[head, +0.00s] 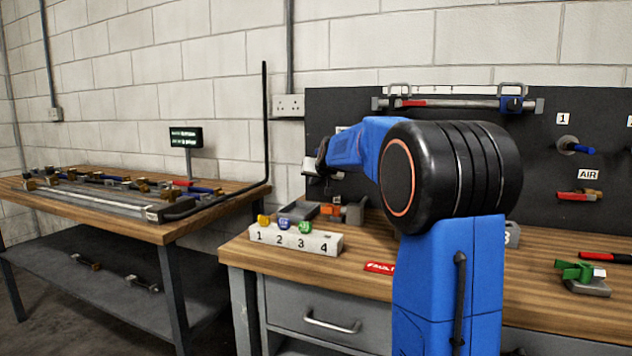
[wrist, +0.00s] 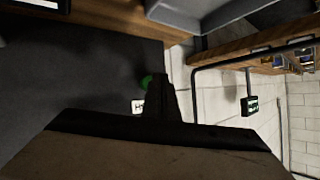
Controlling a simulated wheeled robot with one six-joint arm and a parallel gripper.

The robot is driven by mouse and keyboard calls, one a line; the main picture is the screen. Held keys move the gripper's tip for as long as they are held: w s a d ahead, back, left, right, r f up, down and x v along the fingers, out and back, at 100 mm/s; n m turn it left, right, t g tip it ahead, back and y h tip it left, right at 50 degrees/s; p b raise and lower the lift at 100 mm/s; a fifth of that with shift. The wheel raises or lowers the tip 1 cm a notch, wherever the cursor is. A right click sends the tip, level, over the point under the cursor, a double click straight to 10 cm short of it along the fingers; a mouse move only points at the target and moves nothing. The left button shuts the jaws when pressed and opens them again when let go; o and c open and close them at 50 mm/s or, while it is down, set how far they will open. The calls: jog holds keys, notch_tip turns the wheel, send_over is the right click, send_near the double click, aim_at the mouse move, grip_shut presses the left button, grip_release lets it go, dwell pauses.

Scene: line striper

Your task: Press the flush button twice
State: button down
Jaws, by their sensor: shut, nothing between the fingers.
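In the wrist view a round green button (wrist: 147,82) shows on the dark board, partly covered by my gripper. A white label (wrist: 138,106) beside it is partly covered too; only an H-like letter is readable, so I cannot confirm it is the flush button. My gripper (wrist: 165,84) is shut and empty, its dark fingers overlapping the button's edge in this view. Whether they touch it I cannot tell. In the head view my blue arm reaches toward the board's left part and hides the button; only a bit of the wrist end shows.
A white block (head: 322,246) numbered 1 to 4 stands on the right workbench, with yellow, blue and green pieces on it. A red tag (head: 379,268) lies nearby. The dark board (head: 345,105) carries valves, including one marked AIR. A small display (head: 186,137) stands on the left bench.

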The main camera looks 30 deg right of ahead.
dwell(0.3)
jog(key=shift+s+a, duration=0.8)
jog(key=shift+a, duration=0.25)
jog(key=shift+s+a, duration=0.8)
jog(key=shift+a, duration=0.2)
dwell(1.3)
